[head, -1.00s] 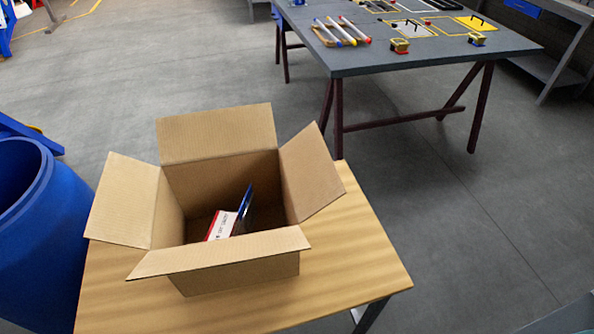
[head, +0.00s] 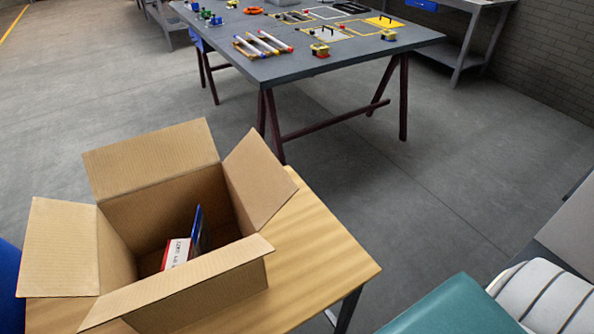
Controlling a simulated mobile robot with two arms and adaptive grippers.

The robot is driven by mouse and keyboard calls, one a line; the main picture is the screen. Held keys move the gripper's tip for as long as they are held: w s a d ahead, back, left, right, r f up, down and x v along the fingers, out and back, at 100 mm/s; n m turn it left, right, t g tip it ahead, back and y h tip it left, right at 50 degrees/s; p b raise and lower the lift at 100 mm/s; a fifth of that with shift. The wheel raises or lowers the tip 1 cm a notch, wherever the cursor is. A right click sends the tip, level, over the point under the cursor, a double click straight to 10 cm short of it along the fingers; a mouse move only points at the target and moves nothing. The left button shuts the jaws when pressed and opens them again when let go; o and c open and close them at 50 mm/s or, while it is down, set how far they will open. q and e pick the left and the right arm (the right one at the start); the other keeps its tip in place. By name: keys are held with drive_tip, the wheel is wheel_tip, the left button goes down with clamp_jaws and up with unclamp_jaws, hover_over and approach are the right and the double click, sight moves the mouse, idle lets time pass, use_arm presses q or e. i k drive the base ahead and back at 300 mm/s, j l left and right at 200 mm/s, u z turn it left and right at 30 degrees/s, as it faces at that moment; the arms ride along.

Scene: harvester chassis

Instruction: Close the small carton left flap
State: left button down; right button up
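The small carton (head: 205,301) stands open on a wooden table at the lower left of the head view. Its left flap (head: 58,248) is folded outward to the left. The far flap (head: 152,160), the right flap (head: 258,180) and the near flap (head: 180,281) also stand open. Inside are a red-and-white box (head: 176,253) and a dark blue flat item (head: 197,230). Neither of my grippers is in view.
The wooden table (head: 325,258) has bare top to the right of the carton. A blue barrel (head: 9,285) is at the left edge. A grey worktable (head: 340,62) with tools stands behind, across open floor. A teal surface (head: 455,308) and a white striped object (head: 545,297) are at the lower right.

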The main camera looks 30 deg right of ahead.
sight(261, 183)
drive_tip(key=k+l+z, duration=0.7)
drive_tip(key=k+l, duration=0.25)
drive_tip(key=k+l+z, duration=0.35)
drive_tip(key=l, duration=0.3)
